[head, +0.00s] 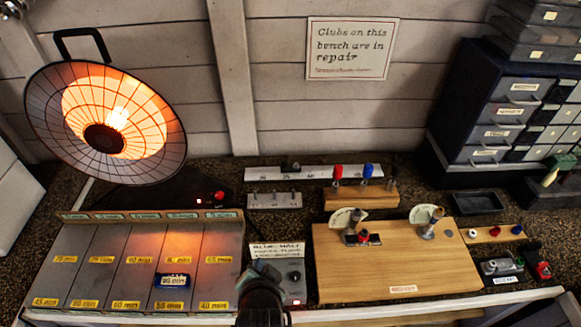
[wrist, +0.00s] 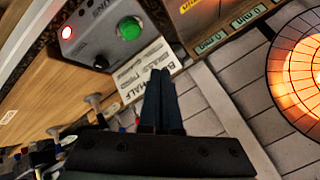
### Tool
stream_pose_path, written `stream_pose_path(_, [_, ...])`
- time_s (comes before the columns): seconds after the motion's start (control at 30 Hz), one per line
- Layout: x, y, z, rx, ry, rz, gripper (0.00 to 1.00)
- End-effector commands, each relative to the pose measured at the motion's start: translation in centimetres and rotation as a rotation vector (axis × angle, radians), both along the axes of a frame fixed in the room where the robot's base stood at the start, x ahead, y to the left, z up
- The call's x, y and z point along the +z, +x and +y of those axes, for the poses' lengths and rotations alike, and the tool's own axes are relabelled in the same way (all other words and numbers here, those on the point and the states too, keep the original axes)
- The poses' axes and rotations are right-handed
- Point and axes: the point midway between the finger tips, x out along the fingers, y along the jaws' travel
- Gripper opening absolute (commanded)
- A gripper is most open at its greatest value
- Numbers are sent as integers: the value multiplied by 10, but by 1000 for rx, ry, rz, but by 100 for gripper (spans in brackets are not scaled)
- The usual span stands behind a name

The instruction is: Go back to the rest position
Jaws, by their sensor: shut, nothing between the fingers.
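My gripper (head: 265,270) is at the bottom centre of the head view, in front of a small grey control box (head: 291,277). In the wrist view its two dark fingers (wrist: 160,75) are together with nothing between them. They point toward a white printed card (wrist: 142,75) beside the control box (wrist: 105,35). The box has a lit red lamp, a green button and a black knob in the wrist view. I cannot tell whether the fingers touch anything.
A glowing round heater (head: 107,125) stands at the left, above a tray with labelled lanes (head: 95,265). A wooden board (head: 400,265) with gauges lies to the right. A rack with red and blue handles (head: 361,191) stands behind. Drawers (head: 500,110) fill the back right.

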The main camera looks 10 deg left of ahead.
Motion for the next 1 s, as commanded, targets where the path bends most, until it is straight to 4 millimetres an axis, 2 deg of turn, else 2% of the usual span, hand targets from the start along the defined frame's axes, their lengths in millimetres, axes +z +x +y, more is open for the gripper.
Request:
stream_pose_path(0.17, [0, 0, 0, 0, 0, 0, 0])
stream_pose_path(0.27, [24, 20, -4, 2, -6, -78, 0])
stream_pose_path(0.33, [55, 41, -9, 5, -18, -176, 0])
stream_pose_path(0.37, [73, 51, -12, 6, -27, -229, 0])
stream_pose_path(0.47, [141, 81, -25, 4, -65, -423, 0])
stream_pose_path(0.5, [170, 89, -32, 1, -84, -504, 0])
stream_pose_path(0.57, [215, 98, -42, -8, -118, -625, 0])
stream_pose_path(0.6, [245, 101, -49, -17, -142, -707, 0])
stream_pose_path(0.67, [290, 101, -61, -33, -184, -828, 0])
stream_pose_path(0.7, [320, 98, -69, -47, -213, -910, 0])
stream_pose_path(0.77, [363, 89, -81, -71, -261, -1030, 0])
stream_pose_path(0.8, [392, 80, -90, -91, -296, -1111, 0])
stream_pose_path(0.9, [456, 50, -108, -147, -383, -1298, 0])
stream_pose_path(1.0, [504, 15, -123, -206, -466, -1451, 0])
